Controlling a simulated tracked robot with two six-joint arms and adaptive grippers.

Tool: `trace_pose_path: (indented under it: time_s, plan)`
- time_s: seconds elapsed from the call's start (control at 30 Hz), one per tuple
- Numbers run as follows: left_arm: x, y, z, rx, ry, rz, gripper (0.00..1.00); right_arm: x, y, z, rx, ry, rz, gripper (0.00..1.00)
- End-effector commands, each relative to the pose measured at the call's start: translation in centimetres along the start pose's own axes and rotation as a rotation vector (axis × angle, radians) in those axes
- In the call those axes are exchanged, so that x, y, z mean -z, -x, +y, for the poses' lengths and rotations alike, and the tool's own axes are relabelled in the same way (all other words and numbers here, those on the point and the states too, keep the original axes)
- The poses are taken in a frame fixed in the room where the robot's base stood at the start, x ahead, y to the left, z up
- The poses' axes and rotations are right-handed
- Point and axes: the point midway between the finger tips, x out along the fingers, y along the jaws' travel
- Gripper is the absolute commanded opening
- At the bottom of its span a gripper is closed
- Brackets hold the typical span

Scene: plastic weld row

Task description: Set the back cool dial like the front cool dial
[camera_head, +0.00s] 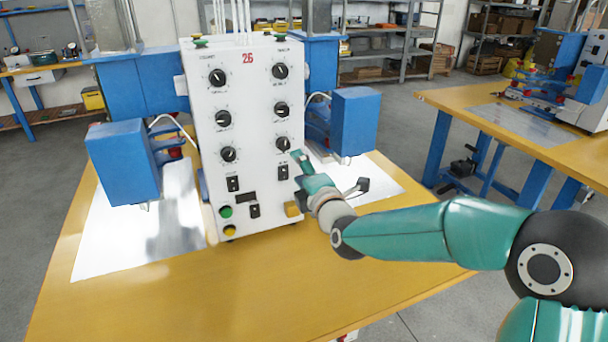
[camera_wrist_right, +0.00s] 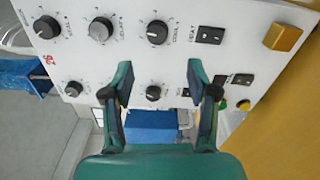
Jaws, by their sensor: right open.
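The white control box (camera_head: 250,55) marked 26 has two columns of black dials. The lowest dial of its right column (camera_head: 283,144) is beside my right gripper (camera_head: 299,160). The lowest dial of the left column (camera_head: 228,154) is clear of it. In the right wrist view these are the upper dial (camera_wrist_right: 157,32) and lower dial (camera_wrist_right: 153,93). The upper one's lettering looks like COOL; which is front or back I cannot read, nor compare their pointers surely. My right gripper (camera_wrist_right: 160,78) is open and empty, its fingers apart below the upper dial. My left gripper is not in view.
Below the dials are rocker switches (camera_head: 233,183), a green button (camera_head: 226,212) and a yellow block (camera_head: 292,209). Blue weld heads (camera_head: 123,162) (camera_head: 354,121) flank the box. The yellow table (camera_head: 300,285) is clear in front. Another table (camera_head: 450,97) stands at right.

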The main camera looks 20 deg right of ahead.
Motion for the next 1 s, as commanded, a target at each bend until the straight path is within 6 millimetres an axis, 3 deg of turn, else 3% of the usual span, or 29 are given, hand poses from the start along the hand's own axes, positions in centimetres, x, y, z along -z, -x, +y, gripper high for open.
trace_pose_path:
  time_s: [0.2, 0.67, 0.87, 1.0]
  plan:
    - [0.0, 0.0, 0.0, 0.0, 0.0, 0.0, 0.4, 0.0, 1.9, 0.0, 0.0, 0.0, 0.001, 0.59]
    - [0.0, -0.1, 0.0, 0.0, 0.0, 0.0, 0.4, 0.0, 2.0, -0.1, 0.001, -0.043, 0.001, 0.59]
    - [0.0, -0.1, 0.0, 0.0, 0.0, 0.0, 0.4, 0.1, 2.1, -0.5, 0.016, -0.348, 0.001, 0.59]
    - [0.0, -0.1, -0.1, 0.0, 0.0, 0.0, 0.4, 0.2, 2.5, -1.1, 0.042, -0.723, -0.008, 0.59]
